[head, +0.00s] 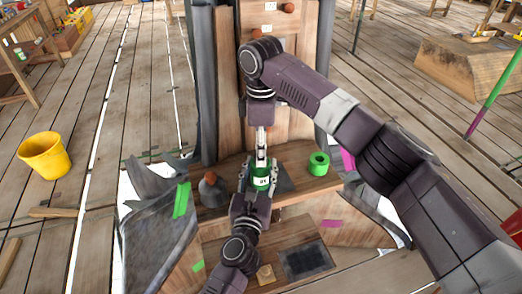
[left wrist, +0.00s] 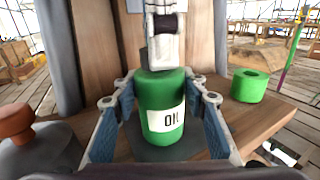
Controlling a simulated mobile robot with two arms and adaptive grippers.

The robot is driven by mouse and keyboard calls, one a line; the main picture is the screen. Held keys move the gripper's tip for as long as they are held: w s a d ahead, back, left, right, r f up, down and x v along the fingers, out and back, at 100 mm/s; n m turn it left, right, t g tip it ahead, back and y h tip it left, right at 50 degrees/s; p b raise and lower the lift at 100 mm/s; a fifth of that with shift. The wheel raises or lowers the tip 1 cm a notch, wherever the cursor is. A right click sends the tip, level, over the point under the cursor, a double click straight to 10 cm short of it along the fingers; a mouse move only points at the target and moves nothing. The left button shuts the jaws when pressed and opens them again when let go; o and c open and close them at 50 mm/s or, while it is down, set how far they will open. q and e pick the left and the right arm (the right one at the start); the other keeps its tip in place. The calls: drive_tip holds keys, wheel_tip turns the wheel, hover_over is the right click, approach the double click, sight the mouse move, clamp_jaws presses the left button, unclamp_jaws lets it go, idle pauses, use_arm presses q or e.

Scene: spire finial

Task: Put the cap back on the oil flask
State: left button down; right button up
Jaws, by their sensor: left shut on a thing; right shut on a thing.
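The oil flask (head: 261,179) is a green cylinder with a white label reading OIL, upright on the wooden ledge; it also shows in the left wrist view (left wrist: 160,90). My left gripper (head: 260,172) is shut around its sides, one finger on each side in the left wrist view. My right gripper (head: 261,157) points straight down over the flask's top; its pale fingers show in the left wrist view (left wrist: 166,62). It is shut on the cap, which its fingers hide. Whether the cap touches the flask's neck cannot be told.
A green ring-shaped roll (head: 319,164) lies on the ledge (head: 300,195) right of the flask. A dark rounded can with an orange knob (head: 212,190) stands to the left. A wooden spire panel (head: 290,130) rises close behind. A yellow bucket (head: 44,155) stands on the planks far left.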

drive_tip(key=m, duration=0.5)
drive_tip(key=shift+m, duration=0.3)
drive_tip(key=m, duration=0.3)
drive_tip(key=shift+a, duration=0.1)
drive_tip(key=m, duration=0.3)
drive_tip(key=shift+m, duration=0.4)
drive_tip(key=m, duration=0.3)
drive_tip(key=shift+m, duration=0.4)
drive_tip(key=m, duration=0.7)
drive_tip(key=shift+a, duration=0.1)
drive_tip(key=m, duration=0.3)
drive_tip(key=shift+m, duration=0.4)
drive_tip(key=m, duration=0.5)
drive_tip(key=o, duration=0.7)
